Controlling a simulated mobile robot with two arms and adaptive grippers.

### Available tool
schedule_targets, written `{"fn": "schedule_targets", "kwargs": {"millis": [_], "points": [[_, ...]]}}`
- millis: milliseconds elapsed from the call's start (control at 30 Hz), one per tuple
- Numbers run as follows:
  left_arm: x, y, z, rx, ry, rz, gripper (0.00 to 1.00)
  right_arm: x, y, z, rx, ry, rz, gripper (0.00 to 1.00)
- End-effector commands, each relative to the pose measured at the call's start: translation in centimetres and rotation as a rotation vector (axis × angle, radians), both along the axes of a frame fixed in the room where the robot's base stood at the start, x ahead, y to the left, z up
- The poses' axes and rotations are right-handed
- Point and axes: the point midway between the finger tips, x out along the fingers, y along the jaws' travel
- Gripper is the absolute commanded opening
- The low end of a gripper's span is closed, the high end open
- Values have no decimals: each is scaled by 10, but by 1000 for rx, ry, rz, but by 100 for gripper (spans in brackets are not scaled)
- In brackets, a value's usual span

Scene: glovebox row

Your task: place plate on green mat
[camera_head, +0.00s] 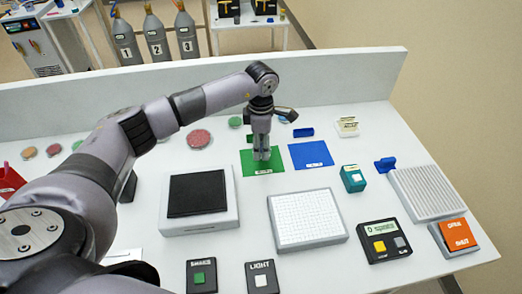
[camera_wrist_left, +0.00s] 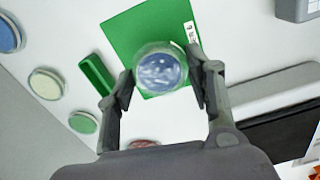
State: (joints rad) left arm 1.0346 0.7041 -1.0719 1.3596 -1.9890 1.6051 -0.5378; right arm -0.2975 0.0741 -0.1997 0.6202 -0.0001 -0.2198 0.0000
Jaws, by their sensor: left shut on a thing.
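The plate (camera_wrist_left: 160,70) is a clear round dish with blue contents. It sits between the two fingertips of my left gripper (camera_wrist_left: 160,88), which is shut on it. In the wrist view the plate overlaps the near part of the green mat (camera_wrist_left: 148,35); its exact height above the mat is hard to tell. In the head view my left gripper (camera_head: 262,155) points down over the green mat (camera_head: 250,168), and the plate is mostly hidden by the fingers. My right gripper is not in view.
A blue mat (camera_head: 311,154) lies right of the green mat. A green holder (camera_wrist_left: 97,74) stands beside the green mat. Other dishes, including a red one (camera_head: 199,138), lie to the left. A black-topped device (camera_head: 197,193) and a white grid block (camera_head: 305,217) stand nearer.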

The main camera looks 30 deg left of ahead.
Motion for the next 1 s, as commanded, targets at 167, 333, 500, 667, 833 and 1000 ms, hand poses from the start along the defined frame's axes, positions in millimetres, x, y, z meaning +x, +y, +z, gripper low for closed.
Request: {"fn": "schedule_targets", "kwargs": {"millis": [167, 333, 500, 667, 833, 1000], "points": [[-2, 0, -27, 0, 6, 1, 22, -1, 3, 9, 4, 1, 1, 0], [-1, 0, -39, 1, 2, -1, 22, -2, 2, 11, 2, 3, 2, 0], [-1, 0, -39, 1, 2, -1, 22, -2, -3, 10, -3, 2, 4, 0], [-1, 0, -44, 1, 2, 0, 22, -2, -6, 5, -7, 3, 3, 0], [-1, 0, -42, 1, 2, 0, 59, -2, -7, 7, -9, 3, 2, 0], [-1, 0, -42, 1, 2, 0, 69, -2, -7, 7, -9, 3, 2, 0]]}}
